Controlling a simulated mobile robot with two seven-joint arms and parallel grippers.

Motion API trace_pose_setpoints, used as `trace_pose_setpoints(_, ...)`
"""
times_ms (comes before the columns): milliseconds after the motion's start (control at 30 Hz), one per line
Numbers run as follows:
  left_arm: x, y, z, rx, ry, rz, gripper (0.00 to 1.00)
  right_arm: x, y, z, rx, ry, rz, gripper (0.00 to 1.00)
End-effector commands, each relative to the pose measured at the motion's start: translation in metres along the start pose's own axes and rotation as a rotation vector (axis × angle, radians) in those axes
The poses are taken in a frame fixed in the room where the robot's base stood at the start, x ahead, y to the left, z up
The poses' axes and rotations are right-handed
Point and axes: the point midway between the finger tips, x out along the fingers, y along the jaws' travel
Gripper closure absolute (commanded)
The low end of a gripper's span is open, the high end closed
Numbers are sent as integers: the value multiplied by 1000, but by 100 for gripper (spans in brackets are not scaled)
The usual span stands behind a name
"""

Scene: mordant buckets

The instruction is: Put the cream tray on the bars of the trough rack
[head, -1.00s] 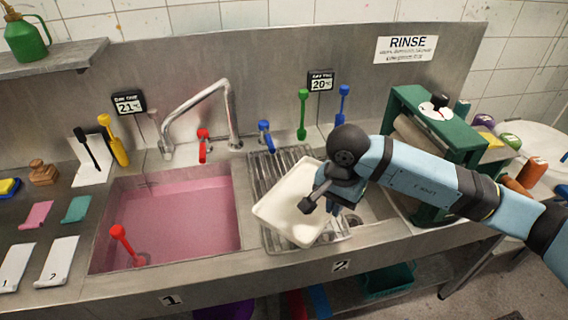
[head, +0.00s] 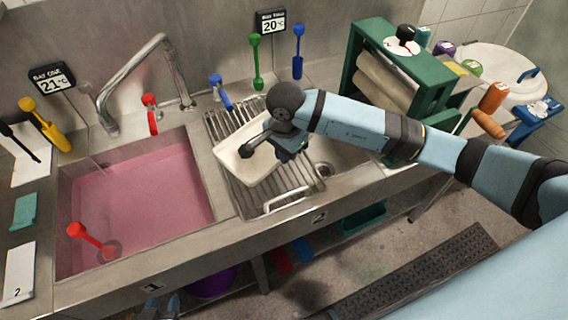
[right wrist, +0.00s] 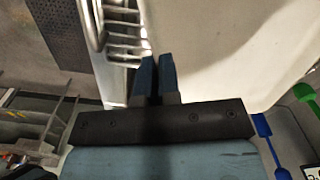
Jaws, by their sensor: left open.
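The cream tray (head: 238,163) is over the middle of the trough rack in the head view, somewhat askew to its bars. It also fills the upper right of the right wrist view (right wrist: 230,50). I cannot tell whether its underside touches the bars. My right gripper (head: 280,150) is shut on the tray's right edge; its two blue fingers (right wrist: 156,78) are close together at the rim. The trough rack (head: 290,180) has metal bars and a light handle at the front; the tray hides part of it. My left gripper (head: 160,304) shows only at the bottom edge, open and low before the sink.
A basin of pink liquid (head: 135,200) with a red-handled tool (head: 88,238) lies left of the rack. Behind are a bent faucet (head: 140,65) and green and blue brushes. A green wringer frame (head: 400,90) stands right of the rack.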

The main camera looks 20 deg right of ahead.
Motion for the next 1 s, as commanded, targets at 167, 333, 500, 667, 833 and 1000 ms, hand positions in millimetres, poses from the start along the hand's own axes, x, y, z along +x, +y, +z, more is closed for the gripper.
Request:
trace_pose_setpoints(167, -1, -1, -4, 1, 2, -2, 58, 20, 0, 0, 1, 0, 0, 100)
trace_pose_setpoints(333, -2, -1, -5, 1, 2, -3, 58, 33, 1, 0, -1, 0, 2, 100)
trace_pose_setpoints(500, -4, -1, -8, 1, 1, -3, 58, 59, 1, 1, -1, -1, 2, 100)
trace_pose_setpoints(667, -4, -1, -8, 1, 1, -3, 58, 64, 0, 0, -1, 1, -1, 100)
trace_pose_setpoints(833, -3, -1, -7, 1, 1, -3, 58, 66, 0, 0, -1, 1, -1, 100)
trace_pose_setpoints(1000, -2, -1, -5, 0, 0, -3, 58, 67, 0, 0, -1, 1, -1, 80)
